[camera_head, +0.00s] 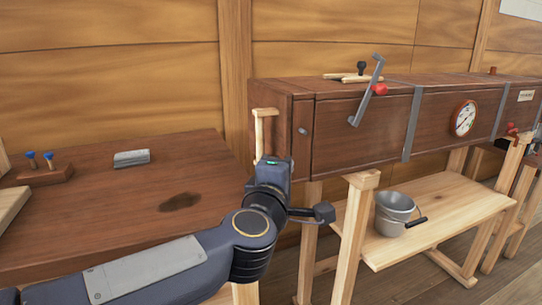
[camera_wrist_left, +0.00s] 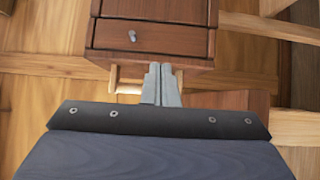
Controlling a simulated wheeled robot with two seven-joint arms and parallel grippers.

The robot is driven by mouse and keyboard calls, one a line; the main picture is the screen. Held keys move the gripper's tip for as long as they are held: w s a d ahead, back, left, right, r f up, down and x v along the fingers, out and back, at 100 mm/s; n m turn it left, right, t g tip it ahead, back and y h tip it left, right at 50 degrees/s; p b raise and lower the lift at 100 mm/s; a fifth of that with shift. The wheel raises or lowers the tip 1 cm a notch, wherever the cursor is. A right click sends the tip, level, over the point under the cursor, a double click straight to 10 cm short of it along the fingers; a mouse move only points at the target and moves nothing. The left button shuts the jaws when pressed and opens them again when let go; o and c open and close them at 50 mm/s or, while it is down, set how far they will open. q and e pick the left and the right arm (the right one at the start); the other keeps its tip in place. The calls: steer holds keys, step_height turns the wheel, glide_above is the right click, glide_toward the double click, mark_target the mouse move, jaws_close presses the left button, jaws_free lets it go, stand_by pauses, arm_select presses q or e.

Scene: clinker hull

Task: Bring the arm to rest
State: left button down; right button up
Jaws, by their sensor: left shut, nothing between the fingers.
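My left arm (camera_head: 150,275) reaches in from the lower left of the head view, its wrist in front of the near end of the long dark wooden box (camera_head: 350,130). The arm hides the fingers there. In the left wrist view my left gripper (camera_wrist_left: 161,70) is shut and empty, its grey fingers side by side just below the box's front edge. A pale wooden handle (camera_head: 264,130) stands above the wrist in the head view. In the wrist view a pale wooden piece (camera_wrist_left: 126,82) shows beside the fingers; I cannot tell whether they touch. My right gripper is not in view.
The box carries a crank with a red knob (camera_head: 379,90) and a dial (camera_head: 464,118). A grey bucket (camera_head: 394,212) stands on the pale bench (camera_head: 450,205). The dark table (camera_head: 90,225) at left bears a metal cylinder (camera_head: 131,158) and blue-topped pegs (camera_head: 40,160).

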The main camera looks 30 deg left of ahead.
arm_select(q)
steer(key=s+d+f+m+g+h, duration=0.45)
steer(key=s+f+m+h, duration=0.4)
steer(key=f+m, duration=0.45)
steer(key=s+a+f+m+g+y, duration=0.15)
steer(key=s+f+m+g, duration=0.45)
steer(key=s+f, duration=0.65)
step_height(320, 180, up, 25)
steer(key=s+a+g+p, duration=0.1)
steer(key=p, duration=2.5)
steer(key=shift+s, duration=0.2)
steer(key=shift+r+g, duration=0.1)
steer(key=shift+g, duration=0.15)
